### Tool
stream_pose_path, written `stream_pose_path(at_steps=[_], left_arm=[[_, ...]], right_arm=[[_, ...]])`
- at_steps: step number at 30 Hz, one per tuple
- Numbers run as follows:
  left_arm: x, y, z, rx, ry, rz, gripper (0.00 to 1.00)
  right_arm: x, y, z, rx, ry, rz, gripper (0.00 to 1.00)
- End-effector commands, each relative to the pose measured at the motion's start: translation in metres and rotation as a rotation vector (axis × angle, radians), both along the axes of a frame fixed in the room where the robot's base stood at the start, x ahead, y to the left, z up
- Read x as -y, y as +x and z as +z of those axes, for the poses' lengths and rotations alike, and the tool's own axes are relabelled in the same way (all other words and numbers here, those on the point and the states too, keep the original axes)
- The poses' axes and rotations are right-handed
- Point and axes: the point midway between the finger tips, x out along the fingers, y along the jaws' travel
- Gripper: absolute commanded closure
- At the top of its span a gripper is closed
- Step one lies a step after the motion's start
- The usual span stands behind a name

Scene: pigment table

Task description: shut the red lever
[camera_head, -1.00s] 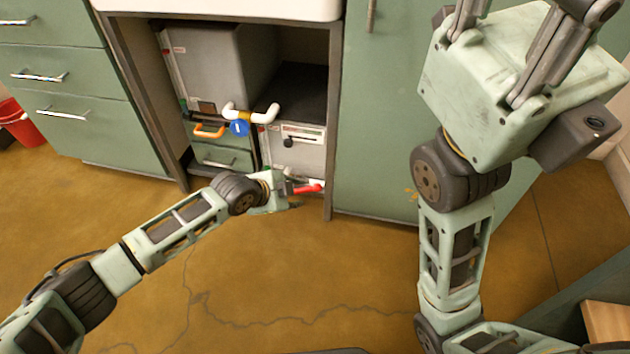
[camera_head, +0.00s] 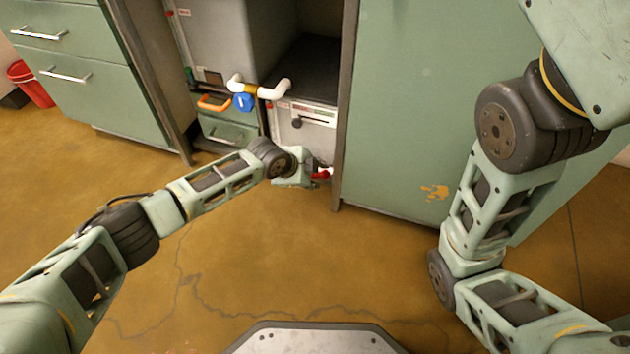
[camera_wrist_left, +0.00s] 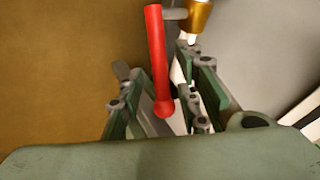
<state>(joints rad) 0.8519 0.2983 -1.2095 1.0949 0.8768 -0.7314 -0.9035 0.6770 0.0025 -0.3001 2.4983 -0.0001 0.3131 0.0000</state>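The red lever (camera_head: 322,173) shows low at the right side of the cabinet opening, mostly hidden by my left gripper (camera_head: 308,167). In the left wrist view the red lever (camera_wrist_left: 157,60) is a long bar with a rounded end. It joins a grey stem beside a brass fitting (camera_wrist_left: 198,16). My left gripper (camera_wrist_left: 160,88) is open, with one finger on each side of the lever. I see a gap on the left side; contact on the right side is unclear. My right arm is raised at the right, its gripper out of the frame.
A grey unit (camera_head: 305,125) with a black knob stands in the open cabinet bay. A white pipe (camera_head: 272,90) with a blue valve handle (camera_head: 243,102) and an orange handle (camera_head: 213,103) sit above left. A green cabinet panel (camera_head: 420,110) borders the right. The floor in front is clear.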

Motion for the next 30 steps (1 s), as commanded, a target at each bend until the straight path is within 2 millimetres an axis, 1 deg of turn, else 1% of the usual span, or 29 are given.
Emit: stream_pose_path(at_steps=[1, 3, 14, 17, 25, 30], left_arm=[[0.0024, 0.0027, -0.0076, 0.001, 0.000, 0.000, 0.68], [0.0039, 0.0049, -0.0106, 0.001, 0.000, 0.000, 0.68], [0.0061, 0.0069, -0.0116, 0.000, 0.000, -0.001, 0.68], [0.0060, 0.0069, -0.0117, 0.001, -0.001, -0.001, 0.75], [0.0060, 0.0062, -0.0123, -0.001, 0.001, -0.001, 0.99], [0.0060, 0.0054, -0.0131, -0.002, 0.001, -0.003, 1.00]], right_arm=[[-0.0001, -0.0015, -0.0071, 0.004, 0.000, 0.000, 0.60], [-0.0002, -0.0034, -0.0086, 0.009, -0.001, 0.000, 0.60], [-0.0004, -0.0052, -0.0081, 0.013, -0.001, -0.001, 0.60], [-0.0005, -0.0054, -0.0082, 0.014, -0.001, -0.001, 0.60], [-0.0004, -0.0055, -0.0083, 0.014, -0.001, 0.000, 0.60], [-0.0005, -0.0055, -0.0084, 0.014, -0.001, 0.000, 0.60]])
